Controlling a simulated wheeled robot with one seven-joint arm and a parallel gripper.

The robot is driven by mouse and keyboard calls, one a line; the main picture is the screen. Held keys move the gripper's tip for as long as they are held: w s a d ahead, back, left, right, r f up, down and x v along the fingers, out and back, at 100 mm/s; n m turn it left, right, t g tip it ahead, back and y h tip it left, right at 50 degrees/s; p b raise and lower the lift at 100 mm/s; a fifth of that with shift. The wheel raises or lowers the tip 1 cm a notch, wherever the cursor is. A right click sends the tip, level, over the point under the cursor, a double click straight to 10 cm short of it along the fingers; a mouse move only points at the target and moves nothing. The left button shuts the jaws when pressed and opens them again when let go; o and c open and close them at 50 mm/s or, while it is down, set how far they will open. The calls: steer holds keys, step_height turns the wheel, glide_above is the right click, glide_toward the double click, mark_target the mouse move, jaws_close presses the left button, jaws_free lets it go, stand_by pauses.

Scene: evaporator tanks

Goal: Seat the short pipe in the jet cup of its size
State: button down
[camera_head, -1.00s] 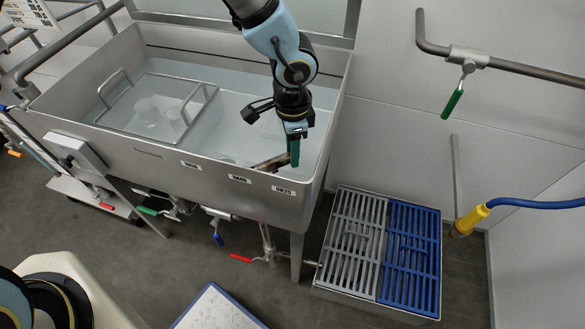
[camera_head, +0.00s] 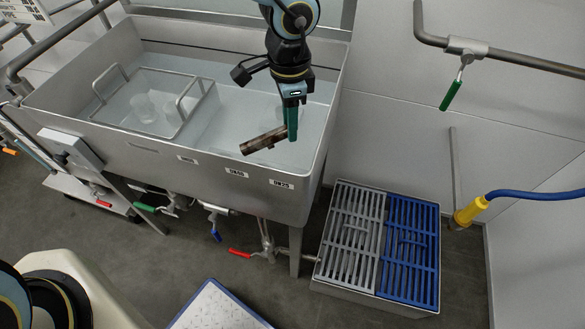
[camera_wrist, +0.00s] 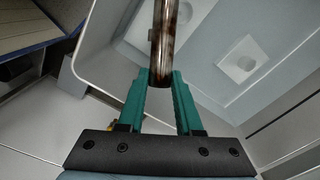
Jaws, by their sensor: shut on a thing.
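The short pipe (camera_head: 262,141) is brown, mottled and metallic, with a small stub on its side. My gripper (camera_head: 291,134) has green fingers and is shut on one end of the pipe. In the head view the pipe points left, slightly tilted, over the front part of the steel tank (camera_head: 150,155). In the wrist view the pipe (camera_wrist: 168,40) stands out ahead between the fingers (camera_wrist: 160,88).
A wire-handled tray (camera_head: 140,85) holding clear round cups sits in the tank's left part. Small labels (camera_head: 281,184) mark the front wall. Valves with coloured handles hang below. A grey and blue grate (camera_head: 380,245) stands on the floor at right. A pipe with a green handle (camera_head: 450,95) crosses the wall.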

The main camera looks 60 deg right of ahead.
step_height(320, 180, down, 16)
steer(key=shift+f+p, duration=0.15)
steer(key=shift+p, duration=0.85)
steer(key=c, duration=0.6)
jaws_free()
steer(key=shift+f, duration=0.1)
steer(key=shift+r, duration=0.25)
steer(key=r+b, duration=0.1)
steer(key=r, duration=0.2)
steer(key=r+b, duration=0.1)
steer(key=r, duration=0.6)
steer(key=shift+w+a+r+b, duration=0.1)
steer(key=shift+w+a+b, duration=0.05)
steer(key=shift+w+b, duration=0.25)
